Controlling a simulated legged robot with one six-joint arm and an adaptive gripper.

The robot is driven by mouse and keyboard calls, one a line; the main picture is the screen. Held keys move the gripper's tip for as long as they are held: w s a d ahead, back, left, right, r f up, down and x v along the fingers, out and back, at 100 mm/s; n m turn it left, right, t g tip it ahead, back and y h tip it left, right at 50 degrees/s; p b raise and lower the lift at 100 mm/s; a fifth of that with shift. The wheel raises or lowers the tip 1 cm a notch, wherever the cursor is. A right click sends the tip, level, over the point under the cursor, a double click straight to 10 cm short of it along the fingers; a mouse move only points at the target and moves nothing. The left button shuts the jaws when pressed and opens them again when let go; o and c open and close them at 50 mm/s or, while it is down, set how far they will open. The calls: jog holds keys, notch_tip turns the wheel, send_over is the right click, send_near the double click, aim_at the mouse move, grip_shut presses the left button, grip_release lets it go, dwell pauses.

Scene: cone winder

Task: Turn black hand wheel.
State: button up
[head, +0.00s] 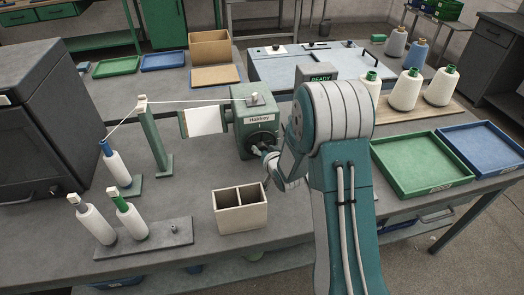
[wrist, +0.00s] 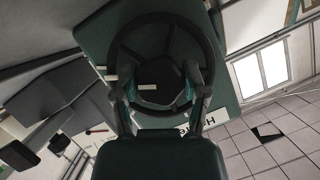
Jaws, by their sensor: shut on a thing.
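The black hand wheel (wrist: 160,18) faces the wrist camera, a dark spoked ring with a dark centre, on the green winder housing (wrist: 97,30). My gripper (wrist: 160,88) reaches over the wheel with a finger on each side of its central part and is shut on the wheel. The exact contact is dark and hard to make out. In the head view, the green winder (head: 255,118) stands mid-table with a white yarn package (head: 204,121) at its left.
A two-compartment box (head: 240,210) stands just in front of the winder. A yarn guide post (head: 155,140) and several cones are to the left. A green tray (head: 415,165), a blue tray (head: 485,150) and white cones (head: 405,90) are right of my arm. A READY display (head: 318,75) is behind.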

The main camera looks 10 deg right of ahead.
jog(key=shift+m+y, duration=0.3)
jog(key=o, duration=1.2)
jog(key=shift+w, duration=0.1)
jog(key=shift+c, duration=0.2)
jog(key=v, duration=1.2)
